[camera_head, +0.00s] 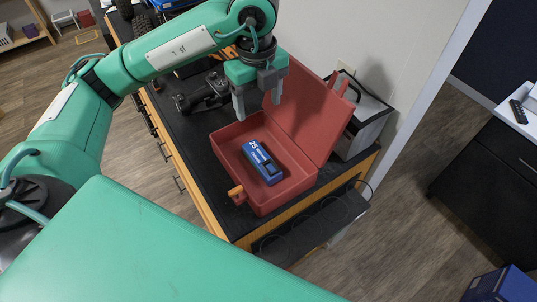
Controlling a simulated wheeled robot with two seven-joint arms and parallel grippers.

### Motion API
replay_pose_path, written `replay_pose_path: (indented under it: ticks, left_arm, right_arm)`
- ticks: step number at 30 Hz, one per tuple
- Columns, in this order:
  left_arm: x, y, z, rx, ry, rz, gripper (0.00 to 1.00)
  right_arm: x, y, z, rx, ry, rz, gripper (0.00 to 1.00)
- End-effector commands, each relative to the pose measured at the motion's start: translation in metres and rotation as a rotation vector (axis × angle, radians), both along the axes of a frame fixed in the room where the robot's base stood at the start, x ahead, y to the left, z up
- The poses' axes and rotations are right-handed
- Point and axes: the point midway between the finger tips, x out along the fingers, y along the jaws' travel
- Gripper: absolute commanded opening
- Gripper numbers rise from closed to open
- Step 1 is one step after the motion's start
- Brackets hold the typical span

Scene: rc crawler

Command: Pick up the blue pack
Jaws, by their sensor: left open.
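The blue pack (263,162) with white lettering lies inside an open red case (284,190) on a dark-topped workbench. The case's lid (308,105) stands raised at its back right. My left gripper (257,110) is open and empty, with its fingers pointing down above the far side of the case. It is apart from the blue pack, which lies lower in the picture. My right gripper is not in view.
A black controller-like object (203,92) lies on the bench left of my gripper. A grey-and-black box (362,122) stands behind the lid near the wall. An orange latch (235,191) sticks out at the case's front left.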

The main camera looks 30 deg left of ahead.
Motion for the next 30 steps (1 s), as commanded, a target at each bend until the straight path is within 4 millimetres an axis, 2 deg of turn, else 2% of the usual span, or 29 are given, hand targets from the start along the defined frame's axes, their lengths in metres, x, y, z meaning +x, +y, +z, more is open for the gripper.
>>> replay_pose_path:
  ticks: [1,9,15,23,30]
  left_arm:
    - [0.000,0.000,-0.011,0.000,0.000,0.000,0.68]
    - [0.000,0.000,-0.043,-0.001,0.001,-0.001,0.68]
    - [0.000,0.000,-0.065,-0.001,0.001,-0.001,0.68]
    - [-0.001,-0.001,-0.079,-0.002,0.004,-0.003,0.68]
    - [-0.002,0.000,-0.110,0.000,0.007,-0.001,0.68]
  right_arm:
    - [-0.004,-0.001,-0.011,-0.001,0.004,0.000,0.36]
    - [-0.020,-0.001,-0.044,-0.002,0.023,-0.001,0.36]
    - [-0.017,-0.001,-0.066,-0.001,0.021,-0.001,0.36]
    - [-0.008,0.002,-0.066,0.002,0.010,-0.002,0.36]
    - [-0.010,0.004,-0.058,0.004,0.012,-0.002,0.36]
